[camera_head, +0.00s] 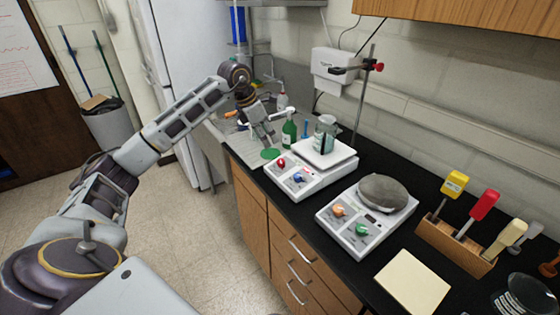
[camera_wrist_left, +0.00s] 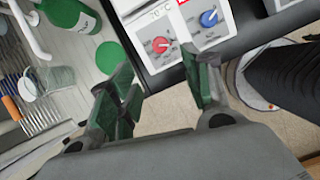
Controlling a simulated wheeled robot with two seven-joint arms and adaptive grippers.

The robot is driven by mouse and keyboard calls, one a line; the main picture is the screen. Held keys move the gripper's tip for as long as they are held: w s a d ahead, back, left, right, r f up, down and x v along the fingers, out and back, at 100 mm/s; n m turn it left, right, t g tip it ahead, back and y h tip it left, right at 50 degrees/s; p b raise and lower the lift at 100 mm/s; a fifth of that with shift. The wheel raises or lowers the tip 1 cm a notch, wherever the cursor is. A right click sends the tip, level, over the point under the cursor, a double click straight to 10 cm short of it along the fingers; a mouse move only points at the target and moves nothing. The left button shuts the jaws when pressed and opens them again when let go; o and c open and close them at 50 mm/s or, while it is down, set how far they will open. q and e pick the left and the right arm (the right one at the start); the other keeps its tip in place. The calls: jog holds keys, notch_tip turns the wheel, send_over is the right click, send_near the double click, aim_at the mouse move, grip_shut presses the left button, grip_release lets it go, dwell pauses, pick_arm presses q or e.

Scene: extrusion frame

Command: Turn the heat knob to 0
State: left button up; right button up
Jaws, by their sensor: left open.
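A white hot plate (camera_head: 318,178) stands on the black counter with a red knob (camera_head: 281,163) and a blue knob (camera_head: 298,178) on its front panel. In the left wrist view the red knob (camera_wrist_left: 161,44) sits below a "°C" marking, with the blue knob (camera_wrist_left: 209,18) to its right. The exact knob setting is too small to read. My left gripper (camera_head: 265,138) is open and empty, pointing down just behind and left of the red knob. In the wrist view its green-padded fingers (camera_wrist_left: 158,65) are spread on either side of the red knob, not visibly touching it. My right gripper is out of view.
A second plate (camera_head: 350,240) with orange and green knobs bears a grey round mass (camera_head: 384,193). A green bottle (camera_head: 289,131) is close behind my gripper. A tool rack (camera_head: 455,245) stands at right.

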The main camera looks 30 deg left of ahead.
aim_at(280, 161)
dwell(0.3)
pick_arm(q)
jog(key=p+x, duration=0.2)
jog(key=x, duration=1)
jog(key=shift+w+d+f, duration=0.15)
jog(key=shift+f, duration=0.05)
jog(key=shift+w+d+f, duration=0.1)
jog(key=shift+w+f, duration=0.1)
jog(key=shift+f, duration=0.35)
jog(key=c, duration=1)
